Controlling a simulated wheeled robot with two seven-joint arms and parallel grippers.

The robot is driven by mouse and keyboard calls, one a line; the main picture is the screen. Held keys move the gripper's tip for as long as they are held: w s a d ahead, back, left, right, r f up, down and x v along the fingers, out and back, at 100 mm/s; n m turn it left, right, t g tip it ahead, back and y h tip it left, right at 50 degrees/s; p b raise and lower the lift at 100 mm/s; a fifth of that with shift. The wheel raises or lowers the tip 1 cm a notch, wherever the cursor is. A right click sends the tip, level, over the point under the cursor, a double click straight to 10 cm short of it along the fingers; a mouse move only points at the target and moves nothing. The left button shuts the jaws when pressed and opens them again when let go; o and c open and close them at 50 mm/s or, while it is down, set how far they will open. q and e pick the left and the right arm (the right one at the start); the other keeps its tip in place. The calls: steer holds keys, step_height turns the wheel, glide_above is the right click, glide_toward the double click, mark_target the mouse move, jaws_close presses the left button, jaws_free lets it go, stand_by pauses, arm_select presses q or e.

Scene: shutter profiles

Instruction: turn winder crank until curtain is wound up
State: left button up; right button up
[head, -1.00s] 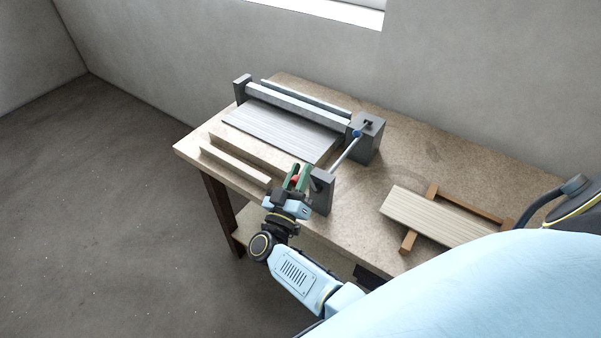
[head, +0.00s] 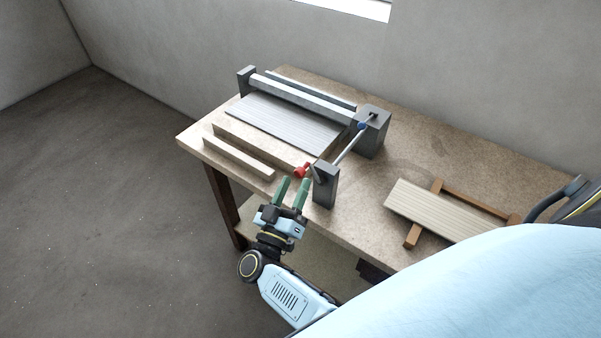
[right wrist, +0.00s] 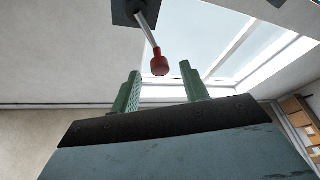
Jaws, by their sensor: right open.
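The grey slatted curtain (head: 285,124) lies flat on the table, in front of the roller (head: 300,97). My right gripper (head: 293,182) is open just in front of the knob, its green fingers apart and empty. The right wrist view shows the red knob (right wrist: 159,64) beyond the open fingertips (right wrist: 159,72), with a gap to them. My left gripper is not in view.
The wooden table (head: 410,150) carries a light wooden bar (head: 238,157) at its front left. A pale slatted panel (head: 435,211) rests on brown wooden strips (head: 425,213) at the right. The table between the stand and panel is clear.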

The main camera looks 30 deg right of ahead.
steer(key=b+v, duration=0.1)
steer(key=v, duration=0.6)
steer(key=shift+f, duration=0.1)
steer(key=shift+c, duration=0.2)
